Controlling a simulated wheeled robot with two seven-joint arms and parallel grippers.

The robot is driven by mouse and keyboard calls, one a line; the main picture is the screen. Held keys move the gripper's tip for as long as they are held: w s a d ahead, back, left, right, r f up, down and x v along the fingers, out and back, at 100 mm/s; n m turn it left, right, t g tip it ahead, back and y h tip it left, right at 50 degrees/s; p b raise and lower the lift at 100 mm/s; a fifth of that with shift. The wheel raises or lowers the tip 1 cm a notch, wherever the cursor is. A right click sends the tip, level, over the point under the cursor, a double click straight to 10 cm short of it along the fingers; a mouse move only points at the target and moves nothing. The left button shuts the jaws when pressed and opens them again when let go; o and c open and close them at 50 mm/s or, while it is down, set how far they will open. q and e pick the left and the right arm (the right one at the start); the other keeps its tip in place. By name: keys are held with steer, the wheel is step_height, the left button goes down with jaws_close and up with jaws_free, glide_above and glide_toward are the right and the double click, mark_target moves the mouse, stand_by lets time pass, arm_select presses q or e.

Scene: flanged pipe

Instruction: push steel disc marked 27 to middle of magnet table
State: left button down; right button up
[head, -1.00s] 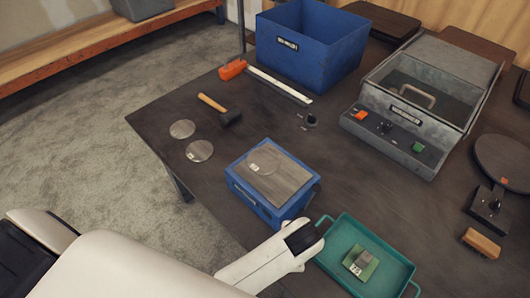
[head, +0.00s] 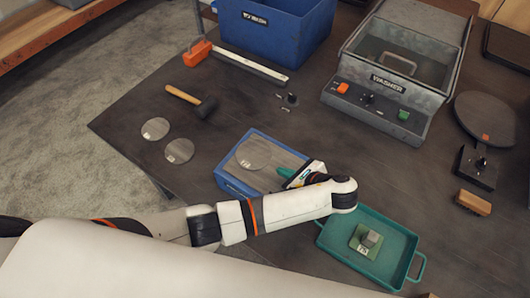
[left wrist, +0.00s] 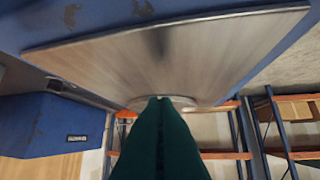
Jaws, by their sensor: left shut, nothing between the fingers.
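The magnet table (head: 293,157) is a blue box with a bare steel top, near the middle of the head view. A thin round steel disc (head: 253,154) lies on the far left part of its top; its small label is too small to read. My left gripper (head: 285,172) is shut and empty, low over the top, to the right of the disc. In the left wrist view its teal fingertips (left wrist: 158,100) point at the disc, which shows nearly edge-on (left wrist: 180,101). I cannot tell whether they touch. My right gripper is not in view.
Two more steel discs (head: 155,129) (head: 179,151) and a mallet (head: 206,106) lie to the left. A green tray (head: 396,240) with a small block stands right of my forearm. A grey washer unit (head: 372,109) and a blue bin (head: 275,30) stand behind.

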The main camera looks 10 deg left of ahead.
mark_target(252, 152)
arm_select(q)
steer(key=shift+w+a+r, duration=0.2)
steer(key=shift+w+a, duration=0.05)
steer(key=shift+a, duration=0.2)
steer(key=w+a+p, duration=0.1)
steer(key=a, duration=0.1)
steer(key=w+a+p, duration=0.1)
steer(key=shift+w+a+r, duration=0.15)
steer(key=shift+a+r, duration=0.05)
steer(key=shift+a, duration=0.2)
steer(key=w+a, duration=0.1)
steer(key=a, duration=0.2)
steer(key=w+a+p, duration=0.1)
steer(key=shift+w+a+f, duration=0.15)
steer(key=shift+w+a, duration=0.05)
steer(key=shift+w, duration=0.15)
steer(key=shift+f, duration=0.3)
steer(key=shift+s+d+f, duration=0.1)
steer(key=shift+d+f, duration=0.1)
steer(key=shift+f, duration=0.3)
steer(key=shift+s+f, duration=0.1)
steer(key=shift+s, duration=0.05)
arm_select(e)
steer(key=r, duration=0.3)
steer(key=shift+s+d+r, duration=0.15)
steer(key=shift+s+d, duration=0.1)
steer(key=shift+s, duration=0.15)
